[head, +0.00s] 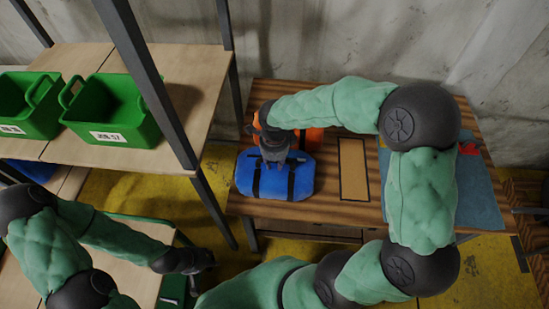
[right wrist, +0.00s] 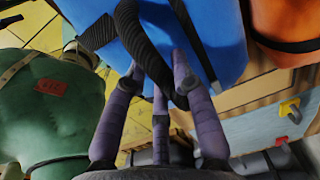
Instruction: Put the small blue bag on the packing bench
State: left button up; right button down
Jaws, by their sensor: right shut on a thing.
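The small blue bag (head: 302,178), with dark straps, is at the left end of the wooden packing bench (head: 330,207), near its front edge. It also shows at the top of the right wrist view (right wrist: 215,35). My right gripper (head: 274,155) is above the bag. Its fingers (right wrist: 165,85) are closed around the bag's black strap handle (right wrist: 145,40). I cannot tell whether the bag rests on the bench or hangs just above it. My left gripper (head: 200,262) is low at the left, away from the bag; its fingers are too dark to read.
An orange bag (head: 312,140) lies right behind the blue one. A pale outlined panel (head: 353,170) and a blue-grey mat (head: 485,200) lie to the right on the bench. A shelf rack with green bins (head: 112,110) stands at the left, its dark post (head: 160,90) nearby.

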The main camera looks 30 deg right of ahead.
aim_at(275, 170)
jog(key=shift+w+f, duration=0.1)
jog(key=shift+f, duration=0.05)
jog(key=c, duration=1)
grip_release()
jog(key=shift+c, duration=0.2)
notch_tip(275, 170, up, 12)
jog(key=p, duration=0.2)
jog(key=shift+s+a+p, duration=0.2)
jog(key=shift+s+p, duration=0.2)
